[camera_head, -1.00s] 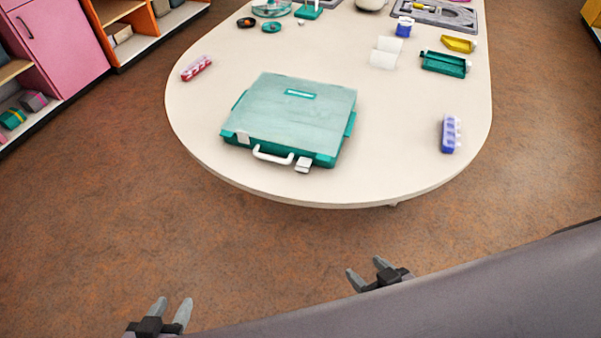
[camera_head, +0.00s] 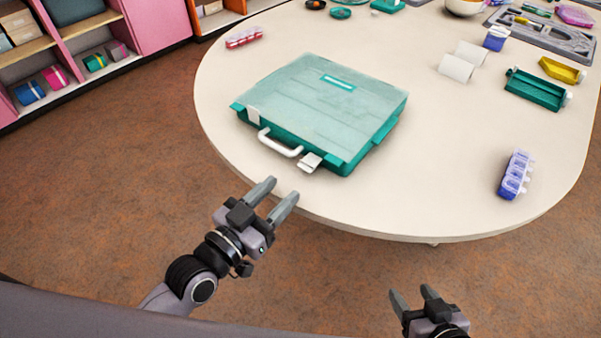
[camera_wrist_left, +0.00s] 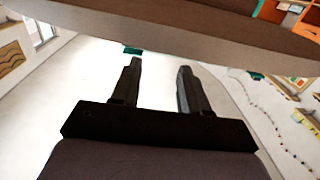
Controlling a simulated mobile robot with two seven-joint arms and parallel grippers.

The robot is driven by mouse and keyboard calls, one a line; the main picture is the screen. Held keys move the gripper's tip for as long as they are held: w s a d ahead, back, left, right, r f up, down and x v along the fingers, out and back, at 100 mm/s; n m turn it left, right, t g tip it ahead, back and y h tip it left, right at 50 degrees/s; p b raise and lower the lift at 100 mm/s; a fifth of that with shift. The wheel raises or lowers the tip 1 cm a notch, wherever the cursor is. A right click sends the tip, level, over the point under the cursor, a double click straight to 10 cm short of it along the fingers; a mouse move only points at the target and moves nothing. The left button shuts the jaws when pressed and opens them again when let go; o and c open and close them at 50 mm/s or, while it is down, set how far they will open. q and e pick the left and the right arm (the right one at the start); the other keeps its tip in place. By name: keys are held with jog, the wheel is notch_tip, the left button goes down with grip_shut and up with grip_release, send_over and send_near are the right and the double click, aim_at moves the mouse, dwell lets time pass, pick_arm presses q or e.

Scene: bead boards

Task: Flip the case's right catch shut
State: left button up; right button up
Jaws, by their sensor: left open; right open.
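The teal case (camera_head: 320,105) lies flat on the table with its clear lid down and its white handle (camera_head: 280,144) toward me. Its right catch (camera_head: 310,162) is a white tab that sticks outward from the front edge, right of the handle. The left catch (camera_head: 253,116) lies flat against the front edge. My left gripper (camera_head: 274,190) is open and empty, just in front of the table edge, short of the case. My right gripper (camera_head: 412,292) is open and empty, lower right, off the table.
On the table (camera_head: 440,190) are a blue bead box (camera_head: 515,175) at right, a red one (camera_head: 243,37) at back left, a teal tray (camera_head: 536,90) and white rolls (camera_head: 457,68).

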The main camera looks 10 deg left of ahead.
aim_at(303, 169)
pick_arm(q)
jog(key=shift+x, duration=2.95)
jog(key=shift+a, duration=0.1)
jog(key=c, duration=0.8)
